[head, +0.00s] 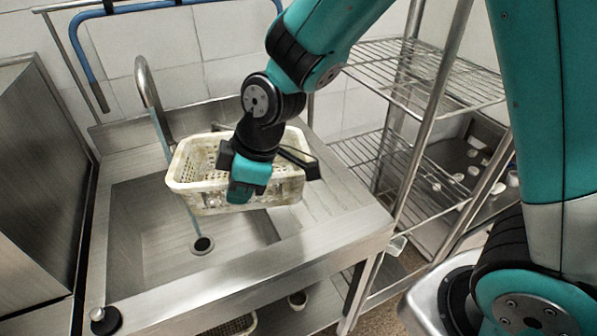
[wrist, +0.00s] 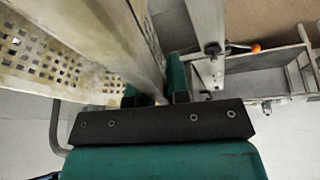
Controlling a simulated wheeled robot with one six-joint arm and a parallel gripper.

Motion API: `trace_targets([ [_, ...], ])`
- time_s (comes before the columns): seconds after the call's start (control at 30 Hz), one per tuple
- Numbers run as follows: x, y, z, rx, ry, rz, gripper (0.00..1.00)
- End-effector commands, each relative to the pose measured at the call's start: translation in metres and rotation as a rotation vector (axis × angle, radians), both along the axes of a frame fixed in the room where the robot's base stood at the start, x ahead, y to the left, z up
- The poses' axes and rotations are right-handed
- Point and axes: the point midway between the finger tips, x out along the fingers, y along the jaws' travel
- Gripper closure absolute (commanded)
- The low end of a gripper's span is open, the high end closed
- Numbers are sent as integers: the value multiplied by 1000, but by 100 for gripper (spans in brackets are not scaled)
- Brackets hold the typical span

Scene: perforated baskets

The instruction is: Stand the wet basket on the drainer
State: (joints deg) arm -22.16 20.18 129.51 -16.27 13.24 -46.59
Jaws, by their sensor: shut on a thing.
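A cream perforated basket (head: 281,192) hangs above the sink and its right side, roughly upright with its open top up. My gripper (head: 241,190) is shut on the basket's near long wall at the rim. In the wrist view the basket (wrist: 62,62) fills the left, and its wall runs between the fingers of my gripper (wrist: 155,92). The drainer, seemingly the ribbed steel board (head: 335,198) right of the sink bowl, lies to the right of the basket and is bare where it shows. Part of it is hidden behind the basket.
The sink bowl (head: 140,225) has a drain hole (head: 202,245). A curved tap (head: 146,82) stands behind the basket's left end, with a thin stream below it. A wire rack (head: 385,165) with metal posts stands close on the right. A blue hose (head: 82,45) hangs behind.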

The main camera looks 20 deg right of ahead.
Motion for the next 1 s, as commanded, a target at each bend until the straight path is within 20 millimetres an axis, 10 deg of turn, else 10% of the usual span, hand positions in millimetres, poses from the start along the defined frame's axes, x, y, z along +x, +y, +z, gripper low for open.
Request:
trace_targets([
  [0.3, 113, -76, 61, -47, -67, -928, 100],
  [0.53, 136, -109, 87, -85, -69, -1271, 100],
  [1.0, 135, -112, -24, -96, -63, -1298, 100],
])
